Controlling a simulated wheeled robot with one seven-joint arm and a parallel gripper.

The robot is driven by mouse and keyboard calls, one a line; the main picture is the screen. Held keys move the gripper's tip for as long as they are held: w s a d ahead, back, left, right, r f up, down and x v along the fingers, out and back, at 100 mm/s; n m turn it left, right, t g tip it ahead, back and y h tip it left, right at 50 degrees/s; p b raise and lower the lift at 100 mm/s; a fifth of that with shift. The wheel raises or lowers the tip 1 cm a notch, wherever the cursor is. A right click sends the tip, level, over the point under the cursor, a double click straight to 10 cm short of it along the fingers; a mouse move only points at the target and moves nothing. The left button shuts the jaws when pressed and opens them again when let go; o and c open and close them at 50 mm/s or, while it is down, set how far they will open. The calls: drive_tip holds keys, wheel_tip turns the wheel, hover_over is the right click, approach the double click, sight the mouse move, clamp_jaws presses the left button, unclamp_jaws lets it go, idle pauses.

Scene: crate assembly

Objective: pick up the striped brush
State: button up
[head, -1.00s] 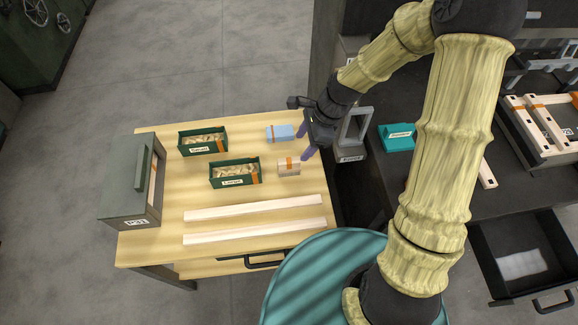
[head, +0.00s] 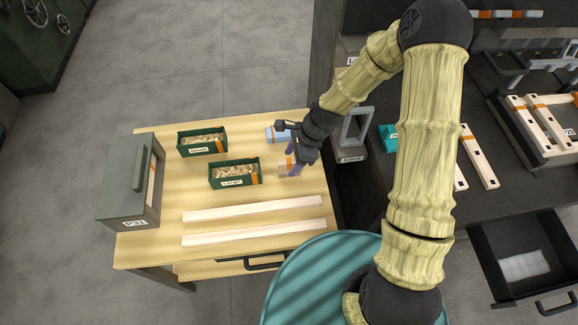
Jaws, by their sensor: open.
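I cannot pick out a brush for certain. A small tan block with an orange band (head: 284,168) lies on the light wooden table (head: 165,258), right of the green bins. A light blue block with an orange band (head: 272,134) lies just behind it. My gripper (head: 291,162) is open over the tan block's right side and hides part of it. One purple finger shows at the block's near right; the other is mostly hidden. I cannot tell whether the fingers touch the block. The gripper's dark body also covers the right end of the blue block.
Two green bins (head: 226,187) of small pieces stand left of the gripper. A grey-green box (head: 124,205) stands at the table's left edge. Two pale wooden strips (head: 252,209) lie in front. A dark bench with an orange-banded rod (head: 507,14) is at right.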

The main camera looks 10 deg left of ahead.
sight(291, 161)
drive_tip(key=x, duration=0.3)
drive_tip(key=shift+w, duration=0.1)
idle(0.3)
drive_tip(key=c, duration=1.1)
